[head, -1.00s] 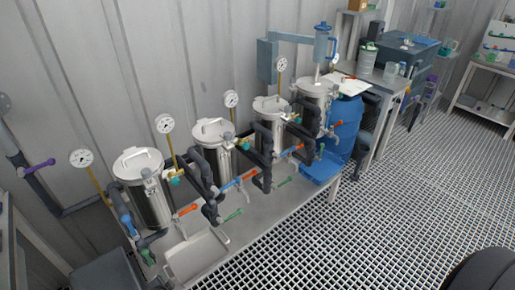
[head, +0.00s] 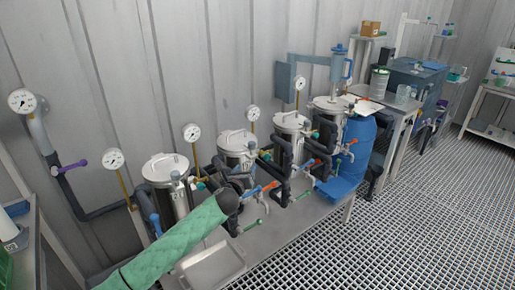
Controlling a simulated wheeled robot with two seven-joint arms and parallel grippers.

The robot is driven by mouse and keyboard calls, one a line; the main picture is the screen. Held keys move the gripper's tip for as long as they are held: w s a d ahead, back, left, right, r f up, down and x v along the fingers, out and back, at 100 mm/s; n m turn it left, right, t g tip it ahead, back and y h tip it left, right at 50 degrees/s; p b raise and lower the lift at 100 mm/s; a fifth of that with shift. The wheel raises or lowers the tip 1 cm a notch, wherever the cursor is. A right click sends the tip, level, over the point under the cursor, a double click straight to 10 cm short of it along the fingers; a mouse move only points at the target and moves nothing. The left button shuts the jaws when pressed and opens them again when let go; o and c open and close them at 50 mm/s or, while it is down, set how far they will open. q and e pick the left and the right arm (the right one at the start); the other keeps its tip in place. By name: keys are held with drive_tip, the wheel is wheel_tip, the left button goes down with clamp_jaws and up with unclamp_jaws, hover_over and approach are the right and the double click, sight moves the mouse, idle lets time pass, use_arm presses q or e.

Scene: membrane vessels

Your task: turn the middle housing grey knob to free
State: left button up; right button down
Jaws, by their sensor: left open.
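Several steel housings with lids stand in a row on a bench. The nearest (head: 166,178) is at the left, and the second (head: 237,146) and third (head: 291,128) stand behind it to the right. Small grey knobs show at the lid fronts, one on the second housing (head: 252,146) and one on the third (head: 306,124). My left arm, in a green sleeve, reaches in from the lower left. My left gripper (head: 238,180) is open in front of the second housing, among dark pipes; its fingers are hard to make out. My right gripper is not in view.
Round gauges, such as this one (head: 192,132), rise beside the housings. Red and green valve handles and dark pipes crowd their fronts. A grey tray (head: 212,267) lies at the front, and a blue barrel (head: 358,145) stands at the right end. The grated floor (head: 400,235) is clear.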

sight(250, 147)
use_arm(q)
drive_tip(key=w+r+m+h, duration=0.1)
drive_tip(key=w+r+m, duration=0.3)
drive_tip(key=shift+d+t, duration=0.1)
drive_tip(key=shift+t, duration=0.2)
drive_tip(key=shift+w+d, duration=0.15)
drive_tip(key=shift+w, duration=0.2)
drive_tip(key=p+x, duration=0.1)
drive_tip(key=x, duration=0.3)
drive_tip(key=shift+w+d, duration=0.15)
drive_tip(key=shift+w, duration=0.1)
drive_tip(key=shift+p+x, duration=0.35)
drive_tip(key=shift+x, duration=0.7)
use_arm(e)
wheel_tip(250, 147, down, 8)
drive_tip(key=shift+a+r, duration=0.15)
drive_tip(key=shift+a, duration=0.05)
use_arm(q)
drive_tip(key=shift+f, duration=0.1)
drive_tip(key=c, duration=1)
